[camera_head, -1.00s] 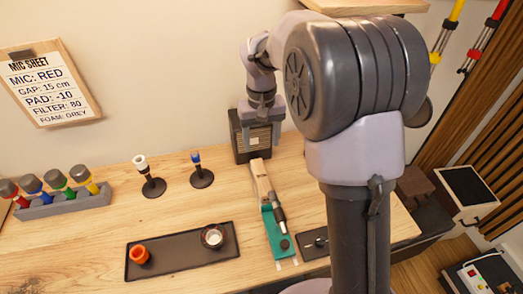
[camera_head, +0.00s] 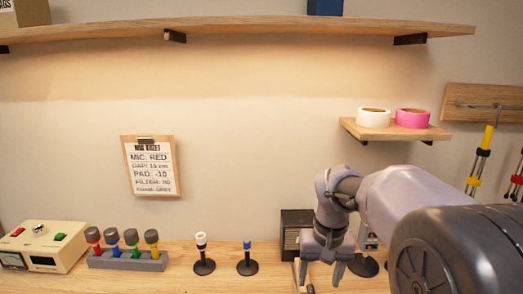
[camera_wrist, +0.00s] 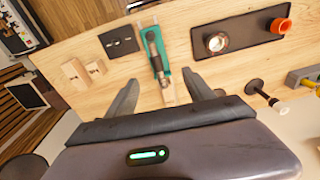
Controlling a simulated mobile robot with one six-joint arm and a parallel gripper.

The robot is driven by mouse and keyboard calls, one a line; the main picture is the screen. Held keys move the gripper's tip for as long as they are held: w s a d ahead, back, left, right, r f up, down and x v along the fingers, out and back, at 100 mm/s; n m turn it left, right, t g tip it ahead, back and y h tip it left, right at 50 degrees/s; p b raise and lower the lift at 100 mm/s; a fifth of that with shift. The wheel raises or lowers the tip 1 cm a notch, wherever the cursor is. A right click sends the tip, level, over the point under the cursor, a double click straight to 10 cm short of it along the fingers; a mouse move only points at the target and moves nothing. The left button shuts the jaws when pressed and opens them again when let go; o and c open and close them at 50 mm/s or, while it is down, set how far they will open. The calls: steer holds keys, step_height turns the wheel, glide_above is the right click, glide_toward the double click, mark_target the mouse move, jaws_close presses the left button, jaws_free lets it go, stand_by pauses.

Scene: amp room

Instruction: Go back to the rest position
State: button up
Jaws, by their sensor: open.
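My gripper (camera_head: 322,276) is open and empty, hanging above the wooden table in front of a dark speaker box. In the wrist view my gripper (camera_wrist: 165,92) shows its two fingers spread wide. Beyond them, a microphone (camera_wrist: 153,50) lies on a green holder (camera_wrist: 162,68) on the table, apart from the fingers. No object is between the fingers.
A rack (camera_head: 126,260) of several coloured microphones, a white-topped stand (camera_head: 203,255) and a blue-topped stand (camera_head: 247,260) stand left of my gripper. A dark tray (camera_wrist: 247,32) holds an orange cup (camera_wrist: 281,26). A small shelf (camera_head: 395,131) with tape rolls is above right.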

steer(key=s+a+m+t+y+b, duration=0.1)
steer(key=s+a+m+t+b, duration=0.2)
steer(key=s, duration=1.8)
steer(key=shift+a+m+t+y+b, duration=0.15)
steer(key=shift+m+t+y+b, duration=0.25)
steer(key=shift+t+b, duration=0.6)
